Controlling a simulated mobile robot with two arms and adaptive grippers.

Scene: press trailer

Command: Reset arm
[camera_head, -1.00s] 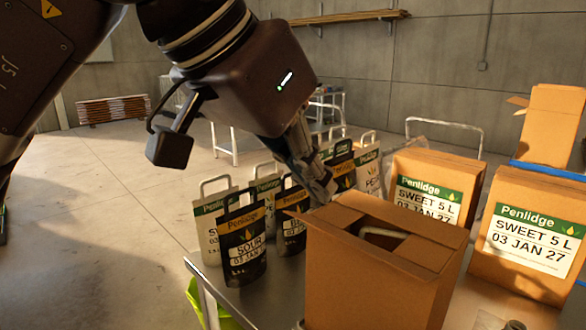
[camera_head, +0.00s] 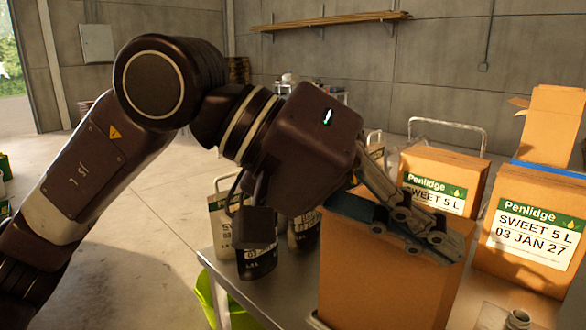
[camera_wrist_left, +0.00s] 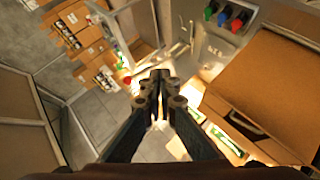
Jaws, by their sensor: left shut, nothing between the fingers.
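My left gripper (camera_head: 425,235) is in front of the open cardboard box at the front of the table and hides much of its top in the head view. Its fingers are together with nothing between them. The left wrist view also shows the closed fingertips (camera_wrist_left: 160,85). The cardboard box (camera_head: 375,275) stands upright on the metal table. I cannot tell whether the fingers touch it. My right gripper is in neither view.
Pouches with carry handles (camera_head: 255,250) stand on the table (camera_head: 290,290), partly hidden by my left arm. Labelled cardboard boxes (camera_head: 530,235) stand on the right. A green bin (camera_head: 222,305) is below the table's left edge. Open floor lies to the left.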

